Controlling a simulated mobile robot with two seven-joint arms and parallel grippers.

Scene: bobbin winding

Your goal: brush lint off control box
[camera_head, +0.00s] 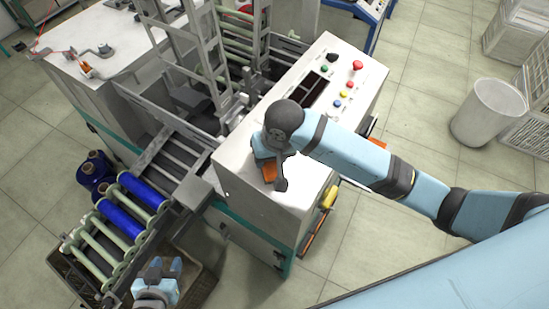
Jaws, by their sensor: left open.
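The control box (300,118) is a pale grey cabinet with a dark screen and red, green, yellow and blue buttons on its sloping top. My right arm comes in from the right across its front part, and my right gripper (272,165) points down at the near end of the top. An orange and dark piece (269,174), perhaps a brush, shows at its tip. The wrist hides the jaws, so I cannot tell whether they grip it. My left gripper (163,267) is open and empty at the bottom left, over the floor side. I cannot make out lint.
Rollers with blue bobbins (122,217) stand left of the box, with more blue spools (94,170) behind. A metal frame (205,60) rises behind the box. A white bin (487,112) and crates (520,35) stand at the right. Tiled floor is clear between.

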